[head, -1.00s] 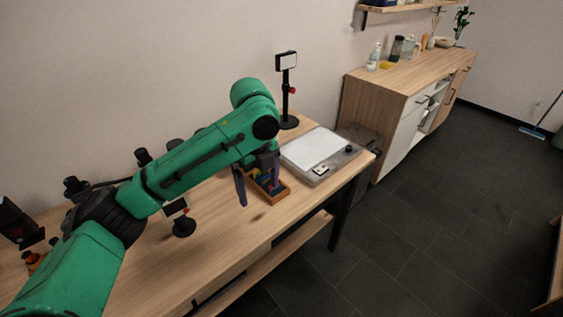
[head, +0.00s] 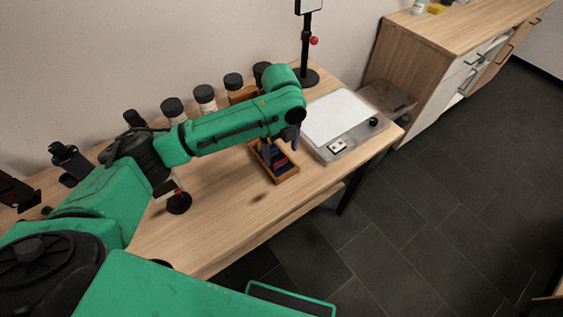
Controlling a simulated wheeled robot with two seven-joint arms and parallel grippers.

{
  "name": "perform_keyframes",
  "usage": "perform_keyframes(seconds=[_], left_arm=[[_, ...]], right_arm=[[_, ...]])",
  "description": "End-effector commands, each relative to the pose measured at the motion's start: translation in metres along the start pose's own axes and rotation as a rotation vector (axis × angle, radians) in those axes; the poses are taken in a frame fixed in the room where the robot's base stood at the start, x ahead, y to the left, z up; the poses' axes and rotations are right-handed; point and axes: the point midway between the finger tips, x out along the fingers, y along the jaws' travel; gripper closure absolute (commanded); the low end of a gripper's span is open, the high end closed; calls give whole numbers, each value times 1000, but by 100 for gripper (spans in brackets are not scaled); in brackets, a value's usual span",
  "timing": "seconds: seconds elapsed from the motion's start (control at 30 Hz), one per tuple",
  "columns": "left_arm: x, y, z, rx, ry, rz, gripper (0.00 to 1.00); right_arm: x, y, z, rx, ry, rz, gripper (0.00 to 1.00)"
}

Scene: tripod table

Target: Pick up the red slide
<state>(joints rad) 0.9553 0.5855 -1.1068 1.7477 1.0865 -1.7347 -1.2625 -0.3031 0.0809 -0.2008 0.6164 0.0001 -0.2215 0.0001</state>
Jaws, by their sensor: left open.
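A small wooden tray (head: 289,177) on the table holds several narrow coloured slides. A red slide (head: 282,162) shows among blue and yellow ones, partly hidden by the gripper. My left gripper (head: 281,154) is open over the tray, fingers pointing down. One purple-grey finger is left of the red slide and the other is to its right and farther back. I cannot tell whether the fingers touch anything. My right gripper is not in view.
A light panel (head: 341,117) lies right of the tray. A black stand (head: 306,55) with a red knob rises behind. Jars with black caps (head: 204,95) line the wall side. A small black-based device (head: 178,201) stands left. The table front is clear.

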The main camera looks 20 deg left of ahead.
Motion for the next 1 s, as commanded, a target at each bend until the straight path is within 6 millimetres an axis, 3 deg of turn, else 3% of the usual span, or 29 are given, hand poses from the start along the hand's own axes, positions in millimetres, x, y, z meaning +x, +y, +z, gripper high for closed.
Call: perform_keyframes(seconds=[0.07, 0.17, 0.37, 0.47, 0.6, 0.63, 1.0], left_arm=[[14, 1, -1, -1, 1, 4, 3], [28, 0, 0, -1, -1, 1, 3], [32, 0, 0, 0, -2, 0, 3], [32, 0, 0, 0, -2, 0, 33], [31, 0, 0, 0, -2, 0, 87], [31, 0, 0, 0, -1, 0, 90], [27, -1, 0, 0, -2, -2, 90]], right_arm=[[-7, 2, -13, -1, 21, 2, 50], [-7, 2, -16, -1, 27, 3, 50], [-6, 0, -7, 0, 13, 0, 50], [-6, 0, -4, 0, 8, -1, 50], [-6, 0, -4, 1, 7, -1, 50], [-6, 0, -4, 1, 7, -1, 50], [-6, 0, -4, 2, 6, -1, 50]])
